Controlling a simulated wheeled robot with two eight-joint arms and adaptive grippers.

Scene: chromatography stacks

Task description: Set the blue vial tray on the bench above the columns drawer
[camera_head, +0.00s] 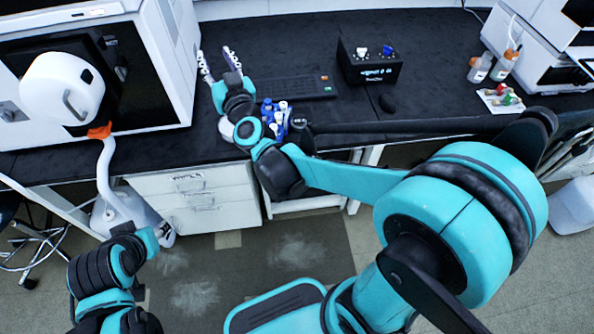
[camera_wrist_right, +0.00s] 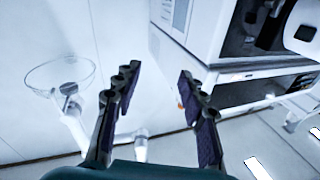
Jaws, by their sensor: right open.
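The blue vial tray (camera_head: 268,106), with white-capped vials, shows on the black bench (camera_head: 180,147) in the head view. It is near the front edge, partly hidden behind my right arm. A white drawer unit (camera_head: 205,212) with small labels stands under the bench, left of the tray; its labels are too small to read. My right gripper (camera_head: 218,64) is beyond the tray and to its left, fingers pointing away. In the right wrist view it (camera_wrist_right: 159,74) is open with nothing between its fingers. My left arm shows at lower left, but its gripper cannot be made out.
A large white instrument (camera_head: 168,70) stands left of my right gripper. Bottles (camera_head: 480,67) stand at far right. Bare bench shows in front of the left instrument.

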